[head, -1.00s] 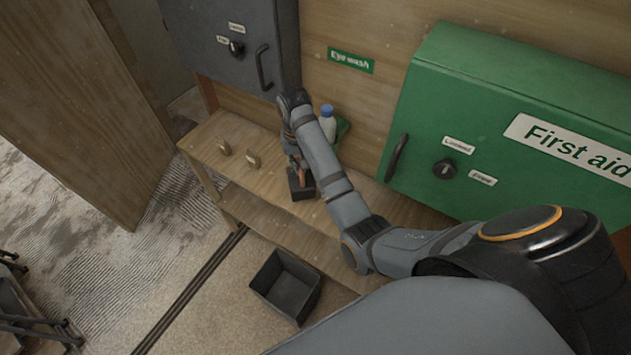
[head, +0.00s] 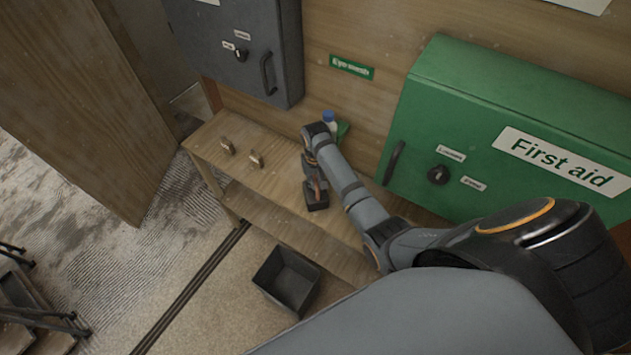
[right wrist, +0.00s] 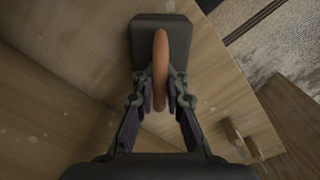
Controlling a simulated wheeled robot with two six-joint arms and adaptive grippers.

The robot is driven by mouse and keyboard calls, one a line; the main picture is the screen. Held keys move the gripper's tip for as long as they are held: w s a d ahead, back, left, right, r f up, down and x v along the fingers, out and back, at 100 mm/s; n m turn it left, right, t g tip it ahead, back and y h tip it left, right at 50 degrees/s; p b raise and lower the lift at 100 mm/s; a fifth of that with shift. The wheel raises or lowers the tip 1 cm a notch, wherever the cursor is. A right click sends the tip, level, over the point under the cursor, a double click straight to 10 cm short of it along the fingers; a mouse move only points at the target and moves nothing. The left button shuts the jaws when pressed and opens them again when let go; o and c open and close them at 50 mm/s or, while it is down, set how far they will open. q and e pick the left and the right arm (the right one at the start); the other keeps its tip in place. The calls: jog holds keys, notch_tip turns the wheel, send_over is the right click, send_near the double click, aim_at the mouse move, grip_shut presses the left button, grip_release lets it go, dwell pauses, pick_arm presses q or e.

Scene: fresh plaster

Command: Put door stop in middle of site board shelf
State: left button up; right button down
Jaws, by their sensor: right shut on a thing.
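The door stop appears to be the dark block (head: 317,204) with an orange-brown handle. It also shows in the right wrist view (right wrist: 146,36), with its handle (right wrist: 160,65) upright between the fingers. My right gripper (head: 317,184) is shut on that handle; its fingers also show in the right wrist view (right wrist: 160,98). The block is over the top of the wooden shelf unit (head: 285,185), right of its middle items. I cannot tell whether it touches the wood. My left gripper is not in view.
Two small brown items (head: 227,146) (head: 256,159) stand on the shelf's left part. A blue-capped bottle (head: 329,119) is behind my arm. A grey cabinet (head: 235,55) and a green first aid cabinet (head: 510,125) are above. An open dark bin (head: 287,281) is on the floor in front.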

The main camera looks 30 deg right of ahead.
jog(key=c, duration=1.8)
grip_release()
jog(key=shift+f, duration=0.1)
jog(key=o, duration=0.4)
notch_tip(320, 180, up, 9)
jog(key=b, duration=0.3)
notch_tip(320, 180, up, 3)
jog(key=shift+r+p, duration=0.2)
jog(key=shift+p, duration=0.75)
jog(key=shift+f, duration=0.15)
